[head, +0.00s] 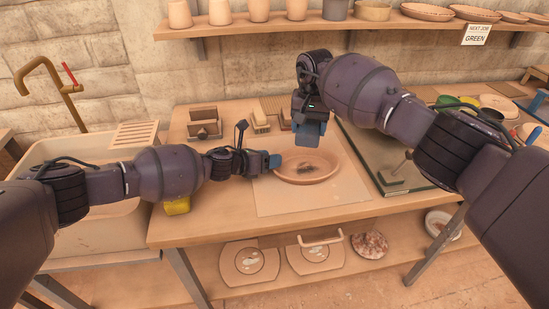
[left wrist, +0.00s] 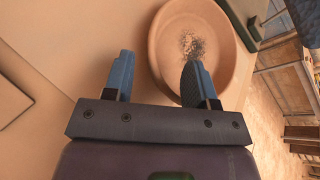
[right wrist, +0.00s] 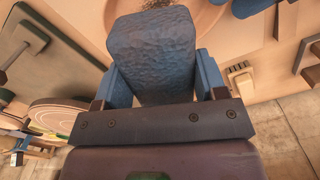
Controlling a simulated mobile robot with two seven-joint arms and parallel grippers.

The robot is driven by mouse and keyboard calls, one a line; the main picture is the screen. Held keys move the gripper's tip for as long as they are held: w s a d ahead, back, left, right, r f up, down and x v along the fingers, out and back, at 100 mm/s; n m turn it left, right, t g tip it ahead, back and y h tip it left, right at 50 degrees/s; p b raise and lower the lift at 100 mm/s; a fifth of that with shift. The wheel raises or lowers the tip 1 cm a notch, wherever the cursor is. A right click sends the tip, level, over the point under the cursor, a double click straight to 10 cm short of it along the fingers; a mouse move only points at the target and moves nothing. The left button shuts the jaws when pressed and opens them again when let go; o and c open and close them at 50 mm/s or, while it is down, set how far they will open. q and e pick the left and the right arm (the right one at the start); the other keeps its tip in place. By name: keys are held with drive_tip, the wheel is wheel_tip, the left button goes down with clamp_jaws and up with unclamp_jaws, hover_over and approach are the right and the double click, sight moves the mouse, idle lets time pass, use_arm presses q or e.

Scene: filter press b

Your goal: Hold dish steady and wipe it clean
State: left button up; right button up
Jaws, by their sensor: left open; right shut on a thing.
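The dish (head: 307,166) is a shallow terracotta bowl lying on a pale board on the table. A dark smudge (head: 312,168) marks its inside, and the smudge also shows in the left wrist view (left wrist: 192,45). My left gripper (head: 268,162) is open at the dish's left rim. In the left wrist view the near rim passes between its fingers (left wrist: 158,80); I cannot tell if they touch it. My right gripper (head: 310,128) is shut on a blue textured sponge (right wrist: 152,55), above the dish's back edge. The sponge hides part of the dish in the right wrist view.
A sink (head: 95,225) with a tap is at the left. Wooden holders and brushes (head: 260,120) stand behind the dish. A dark-edged press bed (head: 385,150) lies to the right. A shelf (head: 400,22) of pots runs above. The pale board's front (head: 310,200) is clear.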

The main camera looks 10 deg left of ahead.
use_arm(q)
drive_tip(key=shift+x, duration=1.2)
drive_tip(key=shift+c, duration=0.3)
clamp_jaws()
drive_tip(key=shift+f, duration=0.1)
